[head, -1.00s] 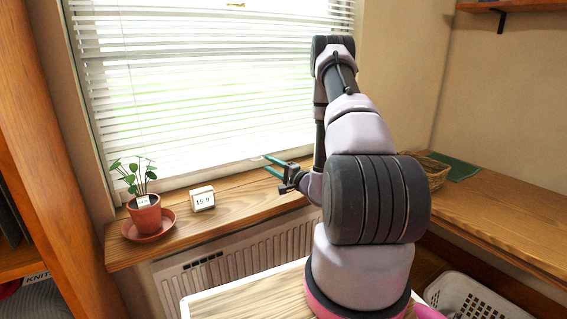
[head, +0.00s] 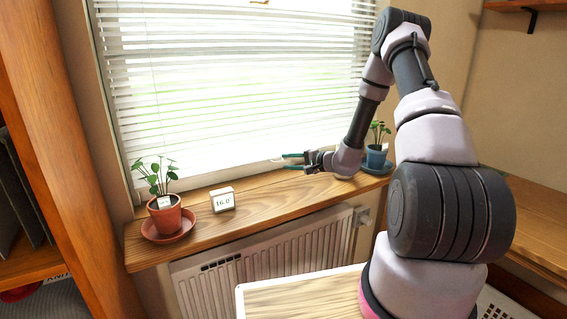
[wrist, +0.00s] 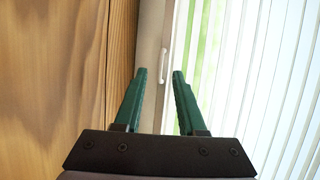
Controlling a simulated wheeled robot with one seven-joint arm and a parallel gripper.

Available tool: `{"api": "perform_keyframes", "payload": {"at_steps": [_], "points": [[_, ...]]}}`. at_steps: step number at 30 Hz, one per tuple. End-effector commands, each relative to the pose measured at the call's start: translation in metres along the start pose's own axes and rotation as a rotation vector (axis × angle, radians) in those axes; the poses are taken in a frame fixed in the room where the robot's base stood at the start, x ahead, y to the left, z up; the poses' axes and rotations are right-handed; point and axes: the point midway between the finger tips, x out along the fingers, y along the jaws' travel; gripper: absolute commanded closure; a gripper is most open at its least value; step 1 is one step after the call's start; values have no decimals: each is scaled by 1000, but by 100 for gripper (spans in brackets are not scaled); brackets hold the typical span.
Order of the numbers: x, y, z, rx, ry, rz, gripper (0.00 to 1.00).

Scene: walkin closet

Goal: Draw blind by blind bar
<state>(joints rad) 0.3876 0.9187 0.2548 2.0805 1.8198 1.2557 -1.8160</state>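The white slatted blind (head: 240,85) covers most of the window, with its slats lowered almost to the sill. My gripper (head: 284,161) is in front of the window's lower edge, just above the sill, with green fingers pointing left. In the wrist view my gripper (wrist: 159,72) is open, with nothing between its fingers. A small white handle-like piece (wrist: 163,66) shows just beyond the fingertips, on a pale strip beside the blind slats (wrist: 245,75). I cannot tell whether that strip is the blind's bottom bar or the window frame.
The wooden sill (head: 262,198) runs below the window. A potted plant (head: 164,212) and a small white display (head: 223,200) stand on its left part. A blue-potted plant (head: 376,155) stands behind my forearm at right. A radiator (head: 265,265) is underneath.

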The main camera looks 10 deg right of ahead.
Motion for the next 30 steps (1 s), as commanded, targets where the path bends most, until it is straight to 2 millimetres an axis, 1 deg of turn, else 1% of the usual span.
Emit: {"api": "perform_keyframes", "payload": {"at_steps": [1,3,6,10,17,18,20,21,30], "points": [[9,0,0,-1,-1,0,60],[18,0,0,-1,0,-1,60],[28,0,0,-1,-1,0,60],[33,0,-1,-1,1,-1,60],[33,0,0,-1,1,-1,60],[33,0,0,-1,1,0,68],[33,0,0,-1,1,0,91],[33,0,0,-1,1,0,100],[33,0,0,-1,1,0,100]]}}
